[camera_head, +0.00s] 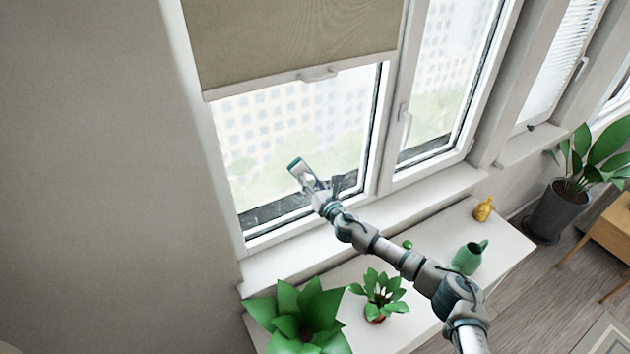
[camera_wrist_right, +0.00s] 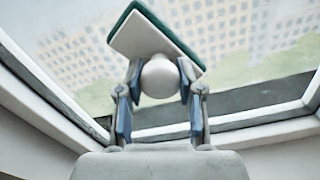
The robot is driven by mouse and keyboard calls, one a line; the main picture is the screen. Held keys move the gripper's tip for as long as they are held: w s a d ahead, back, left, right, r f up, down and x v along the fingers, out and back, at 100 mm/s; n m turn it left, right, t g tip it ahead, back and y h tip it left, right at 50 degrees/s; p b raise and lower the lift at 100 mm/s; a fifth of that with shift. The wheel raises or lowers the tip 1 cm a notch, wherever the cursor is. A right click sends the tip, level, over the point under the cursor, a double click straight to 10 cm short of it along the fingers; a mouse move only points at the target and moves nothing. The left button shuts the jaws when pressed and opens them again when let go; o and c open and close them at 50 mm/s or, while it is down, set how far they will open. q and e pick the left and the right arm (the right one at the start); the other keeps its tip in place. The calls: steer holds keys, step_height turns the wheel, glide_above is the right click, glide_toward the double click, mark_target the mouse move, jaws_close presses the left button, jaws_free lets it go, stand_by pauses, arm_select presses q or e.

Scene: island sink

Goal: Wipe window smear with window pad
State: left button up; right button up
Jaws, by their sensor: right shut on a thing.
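The window pad (camera_head: 296,164) is a small white and teal pad held up in front of the left window pane (camera_head: 290,115). My right gripper (camera_head: 313,184) is shut on it. In the right wrist view the pad (camera_wrist_right: 150,36) is tilted, with a teal edge, and its round white handle (camera_wrist_right: 160,76) sits between the fingers of the gripper (camera_wrist_right: 160,92). I cannot tell whether the pad touches the glass. A dark patch shows beside the gripper in the head view; I cannot tell if it is the smear. My left gripper is out of view.
A beige blind (camera_head: 290,40) covers the pane's upper part. Below the sill, a white table (camera_head: 425,235) holds a large plant (camera_head: 300,315), a small potted plant (camera_head: 378,295), a green watering can (camera_head: 469,257) and a yellow bottle (camera_head: 483,209). A potted plant (camera_head: 560,212) stands right.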

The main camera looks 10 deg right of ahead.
steer(key=shift+s+a+r, duration=1.15)
steer(key=shift+s+a, duration=0.6)
steer(key=shift+a, duration=2.45)
steer(key=w+d, duration=0.3)
steer(key=d, duration=0.5)
steer(key=w+d, duration=0.3)
steer(key=d, duration=0.5)
steer(key=shift+w, duration=0.4)
steer(key=shift+d, duration=0.1)
steer(key=v, duration=0.6)
